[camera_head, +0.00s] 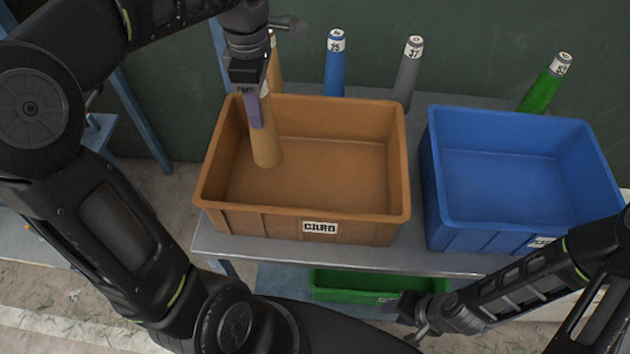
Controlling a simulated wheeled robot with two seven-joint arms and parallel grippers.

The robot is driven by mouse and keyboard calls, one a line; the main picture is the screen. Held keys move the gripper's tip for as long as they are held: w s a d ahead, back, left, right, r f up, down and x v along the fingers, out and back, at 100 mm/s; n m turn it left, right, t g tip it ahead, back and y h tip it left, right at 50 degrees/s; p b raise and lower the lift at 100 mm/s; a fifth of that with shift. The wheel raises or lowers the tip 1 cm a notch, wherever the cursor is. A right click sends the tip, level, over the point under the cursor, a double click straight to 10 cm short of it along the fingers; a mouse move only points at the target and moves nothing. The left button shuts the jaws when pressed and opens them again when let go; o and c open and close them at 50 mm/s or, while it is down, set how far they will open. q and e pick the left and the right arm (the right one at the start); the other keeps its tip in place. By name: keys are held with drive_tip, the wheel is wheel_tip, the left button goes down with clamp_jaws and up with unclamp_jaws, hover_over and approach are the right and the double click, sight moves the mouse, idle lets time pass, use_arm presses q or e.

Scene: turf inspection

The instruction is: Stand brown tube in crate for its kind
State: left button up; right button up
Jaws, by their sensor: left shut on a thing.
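A brown tube (265,146) is inside the orange-brown crate (312,226), close to its left wall. The crate has a label on its front that seems to read "CARD". The tube is nearly upright with a slight tilt. I cannot tell whether its lower end touches the crate floor. My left gripper (255,108) is shut on the tube's upper part, with a purple finger in front of it. The gripper and wrist hide much of the tube's top. My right gripper (408,318) is low in front of the table, away from the tube; its jaws are unclear.
A blue crate (523,237) stands to the right, empty. Behind the crates stand another brown tube (276,70), a blue tube (335,70), a grey tube (407,75) and a green tube (542,90). A green crate (365,283) is below the tabletop.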

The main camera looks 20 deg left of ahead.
use_arm(q)
drive_tip(key=shift+s, duration=0.1)
wheel_tip(320, 180, down, 6)
idle(0.4)
drive_tip(key=shift+f, duration=0.15)
drive_tip(key=shift+f, duration=1.95)
drive_tip(key=shift+f, duration=0.15)
drive_tip(key=o, duration=1.3)
drive_tip(key=shift+o, duration=0.2)
